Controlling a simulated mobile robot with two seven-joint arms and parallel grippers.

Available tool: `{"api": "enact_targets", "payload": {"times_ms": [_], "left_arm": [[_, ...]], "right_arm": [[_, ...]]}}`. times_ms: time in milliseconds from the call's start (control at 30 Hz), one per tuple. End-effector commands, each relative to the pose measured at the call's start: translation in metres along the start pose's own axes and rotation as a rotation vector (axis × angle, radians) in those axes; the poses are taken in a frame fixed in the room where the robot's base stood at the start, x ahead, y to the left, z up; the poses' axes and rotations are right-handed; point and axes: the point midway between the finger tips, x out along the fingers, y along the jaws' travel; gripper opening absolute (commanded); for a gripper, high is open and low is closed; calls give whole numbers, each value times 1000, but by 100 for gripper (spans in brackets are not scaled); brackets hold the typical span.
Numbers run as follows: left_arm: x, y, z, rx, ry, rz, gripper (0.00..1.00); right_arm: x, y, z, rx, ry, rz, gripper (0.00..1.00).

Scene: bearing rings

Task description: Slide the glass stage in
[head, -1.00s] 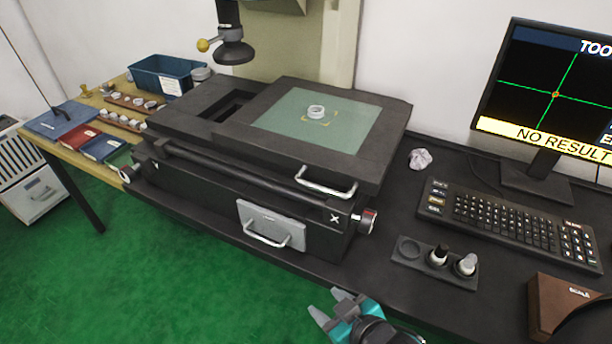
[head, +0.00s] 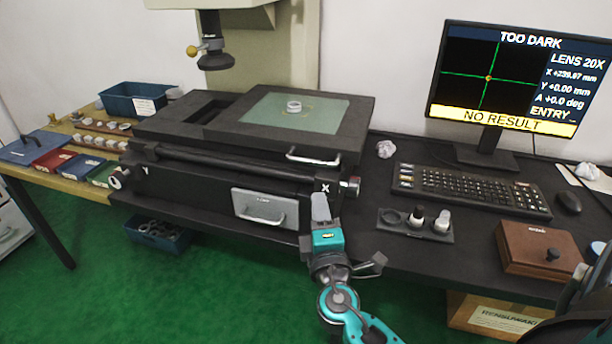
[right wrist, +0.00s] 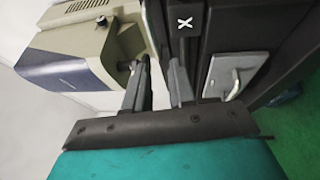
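The glass stage is a greenish glass plate (head: 325,108) in a black frame (head: 352,132), displaced right of the overhead lens (head: 212,56). A small metal ring (head: 294,106) lies on the glass. A silver bar handle (head: 313,158) is fixed to the stage's front right edge. My right gripper (head: 321,207) is below that handle, near the X mark on the base front, and apart from the handle. In the right wrist view its two fingers (right wrist: 158,65) have a gap between them with nothing held; the X mark (right wrist: 184,24) is just beyond. My left gripper is out of view.
A grey panel with a handle (head: 260,207) is on the base front, left of my right gripper. A knob (head: 350,187) protrudes at right. The monitor (head: 505,78) reads "TOO DARK" and "NO RESULT".

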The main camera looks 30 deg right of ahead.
Motion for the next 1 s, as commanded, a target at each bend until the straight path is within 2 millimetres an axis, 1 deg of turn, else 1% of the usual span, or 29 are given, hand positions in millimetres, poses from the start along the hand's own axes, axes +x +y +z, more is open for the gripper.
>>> {"api": "enact_targets", "payload": {"times_ms": [167, 267, 367, 500, 700, 833, 1000], "left_arm": [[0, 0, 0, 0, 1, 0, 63], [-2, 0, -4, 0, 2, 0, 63], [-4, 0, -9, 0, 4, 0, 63], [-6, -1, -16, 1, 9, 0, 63], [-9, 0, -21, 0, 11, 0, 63], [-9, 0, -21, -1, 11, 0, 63], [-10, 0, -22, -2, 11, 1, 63]], "right_arm": [[8, 9, 1, -39, -11, 40, 24], [18, 11, 0, -40, -11, 42, 24], [36, 12, 1, -39, -12, 41, 24], [66, 14, 1, -38, -11, 41, 24], [104, 14, 1, -38, -11, 40, 24], [120, 13, 2, -38, -11, 39, 24], [131, 13, 2, -38, -9, 38, 24]]}}
